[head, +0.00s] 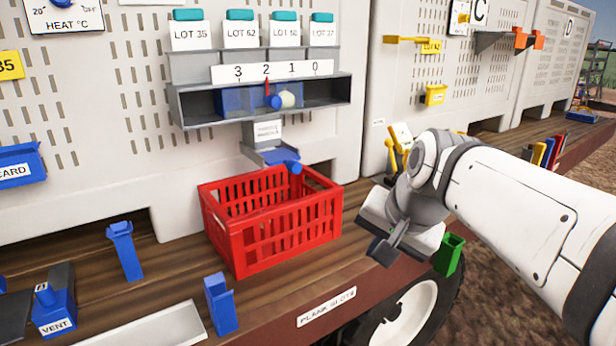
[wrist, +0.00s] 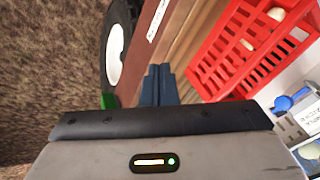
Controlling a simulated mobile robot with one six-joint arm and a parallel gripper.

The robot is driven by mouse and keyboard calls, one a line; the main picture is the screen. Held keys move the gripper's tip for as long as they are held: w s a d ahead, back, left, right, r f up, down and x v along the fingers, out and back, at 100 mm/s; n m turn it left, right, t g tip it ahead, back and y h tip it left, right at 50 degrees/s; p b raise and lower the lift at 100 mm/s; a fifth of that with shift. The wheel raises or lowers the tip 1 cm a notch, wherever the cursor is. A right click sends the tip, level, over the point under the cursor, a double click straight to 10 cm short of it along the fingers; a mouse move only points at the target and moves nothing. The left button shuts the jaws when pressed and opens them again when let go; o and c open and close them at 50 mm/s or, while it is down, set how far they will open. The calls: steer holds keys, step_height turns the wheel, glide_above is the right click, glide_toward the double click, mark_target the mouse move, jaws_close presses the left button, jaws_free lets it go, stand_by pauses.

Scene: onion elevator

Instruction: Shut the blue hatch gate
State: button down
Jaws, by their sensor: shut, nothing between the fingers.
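A grey chute (head: 262,156) sticks out of the wall below a small label too small to read. A blue piece with a rounded knob (head: 294,167), perhaps the hatch gate, is at its mouth above the red crate (head: 228,240). I cannot tell how far it is open. The blue knob (wrist: 283,103) also shows at the right of the wrist view. My gripper (head: 384,250) is shut and empty, right of the crate and apart from the chute. Its dark fingers (wrist: 158,85) show together in the wrist view.
Above the chute is a grey box (head: 190,106) with a blue slider (head: 235,101) and a 3-2-1-0 scale. The crate holds pale round items (wrist: 277,13). Blue posts (head: 125,250) and a green holder (head: 449,254) stand along the plank shelf. A wheel (head: 405,315) is below.

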steer(key=w+a+r+m+t+y+b, duration=0.1)
steer(key=w+a+r+m+y, duration=0.15)
steer(key=r, duration=0.45)
steer(key=w+a+r+m+t+y+b, duration=0.1)
steer(key=w+a+r+m+b, duration=0.1)
steer(key=w+a+r+m, duration=0.3)
steer(key=n+p, duration=0.1)
steer(key=n, duration=0.1)
glide_toward(297, 174)
steer(key=s+f+x, duration=0.1)
steer(key=x, duration=0.4)
steer(key=shift+w+a+r+h, duration=0.2)
steer(key=shift+w+a+h, duration=0.05)
steer(key=shift+w, duration=0.4)
